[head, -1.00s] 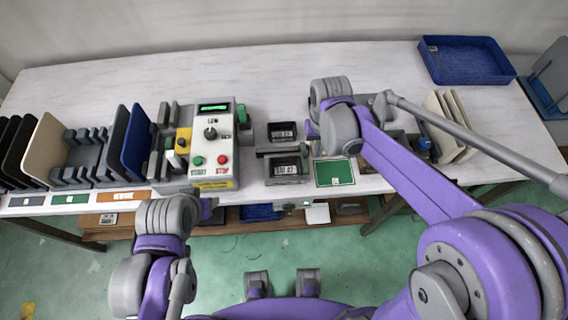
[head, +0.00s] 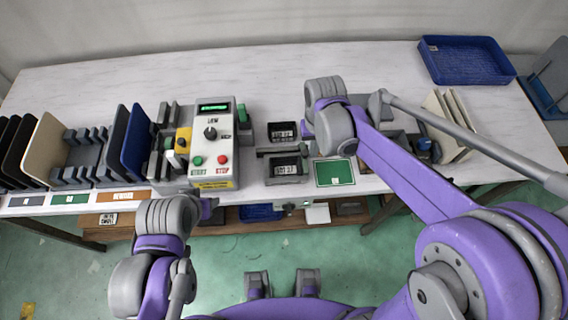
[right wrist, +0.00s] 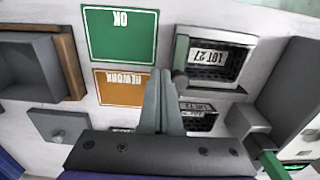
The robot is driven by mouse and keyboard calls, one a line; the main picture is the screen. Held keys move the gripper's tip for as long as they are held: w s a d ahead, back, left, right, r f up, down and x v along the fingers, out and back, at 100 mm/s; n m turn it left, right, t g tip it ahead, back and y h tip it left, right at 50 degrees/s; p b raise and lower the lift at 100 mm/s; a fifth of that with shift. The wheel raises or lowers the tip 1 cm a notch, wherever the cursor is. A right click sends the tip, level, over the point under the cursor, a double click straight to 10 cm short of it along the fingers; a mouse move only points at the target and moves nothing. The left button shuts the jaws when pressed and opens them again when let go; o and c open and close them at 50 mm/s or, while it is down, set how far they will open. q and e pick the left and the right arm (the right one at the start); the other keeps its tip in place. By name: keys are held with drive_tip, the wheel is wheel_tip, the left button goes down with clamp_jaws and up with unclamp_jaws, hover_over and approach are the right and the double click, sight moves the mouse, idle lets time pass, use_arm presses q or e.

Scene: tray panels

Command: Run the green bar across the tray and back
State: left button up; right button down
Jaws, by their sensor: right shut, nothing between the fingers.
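A slim green bar (right wrist: 181,50) with a grey knob at its end lies along one side of the tray labelled LOT 27 (right wrist: 247,48) in the right wrist view. The same tray (head: 287,182) shows in the head view near the table's front edge; the bar is hard to make out there. My right gripper (right wrist: 161,74) is shut and empty, its tips beside the grey knob; I cannot tell whether they touch. In the head view my right wrist hides its fingers. My left arm shows at lower left in front of the table, its fingers not clearly visible.
A second small tray (head: 282,124) sits behind. A control box (head: 212,150) with start and stop buttons stands left. A green OK panel (head: 335,181) lies right of the front tray. Upright panels stand at both sides; a blue tray (head: 466,42) is back right.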

drive_tip(key=shift+s+a+b, duration=0.2)
drive_tip(key=shift+a+b, duration=0.15)
drive_tip(key=shift+a, duration=5.7)
use_arm(q)
drive_tip(key=shift+s+f, duration=0.1)
drive_tip(key=shift+f, duration=0.3)
use_arm(e)
drive_tip(key=shift+d, duration=0.2)
drive_tip(key=shift+d, duration=0.25)
use_arm(q)
drive_tip(key=r+p, duration=0.1)
drive_tip(key=w+r+p, duration=0.1)
drive_tip(key=r, duration=0.1)
drive_tip(key=r+p, duration=0.1)
drive_tip(key=r, duration=0.1)
drive_tip(key=shift+w+p, duration=0.35)
drive_tip(key=shift+p, duration=0.05)
use_arm(e)
wheel_tip(320, 180, up, 7)
use_arm(q)
drive_tip(key=shift+s, duration=0.1)
